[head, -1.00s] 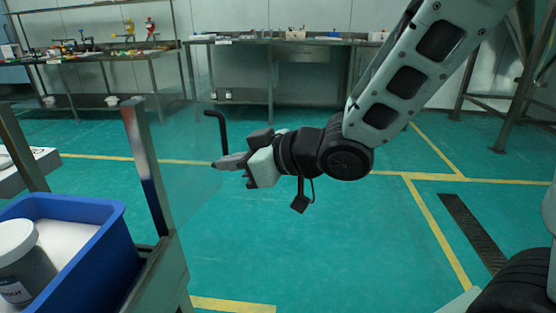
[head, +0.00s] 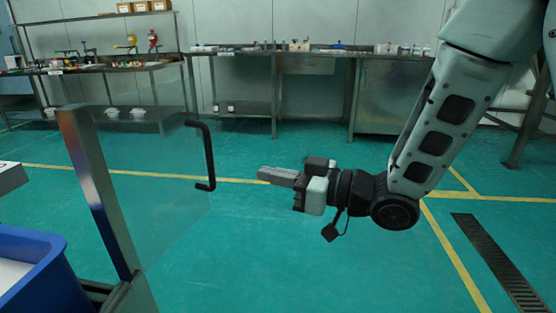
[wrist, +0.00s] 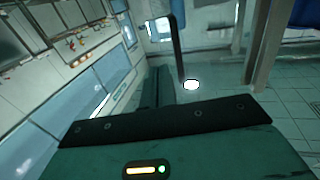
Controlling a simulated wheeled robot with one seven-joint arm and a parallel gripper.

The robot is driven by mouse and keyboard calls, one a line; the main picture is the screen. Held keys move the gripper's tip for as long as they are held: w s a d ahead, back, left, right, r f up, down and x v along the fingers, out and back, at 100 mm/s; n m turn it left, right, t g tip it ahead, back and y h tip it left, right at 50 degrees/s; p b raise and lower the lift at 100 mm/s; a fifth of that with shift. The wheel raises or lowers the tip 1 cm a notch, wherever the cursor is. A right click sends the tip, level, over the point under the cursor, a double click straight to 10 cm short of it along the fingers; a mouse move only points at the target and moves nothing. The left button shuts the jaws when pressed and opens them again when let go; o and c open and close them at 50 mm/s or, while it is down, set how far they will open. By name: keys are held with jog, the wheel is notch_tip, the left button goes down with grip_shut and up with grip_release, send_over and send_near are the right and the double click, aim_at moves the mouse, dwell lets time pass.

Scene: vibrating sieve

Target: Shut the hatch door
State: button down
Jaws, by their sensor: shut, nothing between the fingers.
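The hatch door (head: 165,205) is a clear panel at the left of the head view, standing open, swung out from a metal frame post (head: 98,190). Its black bar handle (head: 205,155) is on the panel's free right edge. My gripper (head: 262,174) is shut and empty, pointing left, to the right of the handle with a visible gap in the picture. In the wrist view the dark handle (wrist: 176,48) rises beyond my gripper (wrist: 160,82). The clear panel is hard to make out there.
Steel workbenches (head: 300,52) with small items line the back wall. The green floor (head: 260,260) between is clear. A dark floor grate (head: 495,255) lies at right.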

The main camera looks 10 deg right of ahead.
aim_at(203, 163)
jog(key=b+x, duration=0.1)
jog(key=x, duration=0.9)
jog(key=shift+w+a+f, duration=0.15)
jog(key=shift+a+f, duration=0.05)
jog(key=shift+a, duration=0.2)
jog(key=shift+w+a+r+b, duration=0.1)
jog(key=shift+w+a+b, duration=0.2)
jog(key=shift+w+a, duration=0.15)
jog(key=shift+a, duration=0.1)
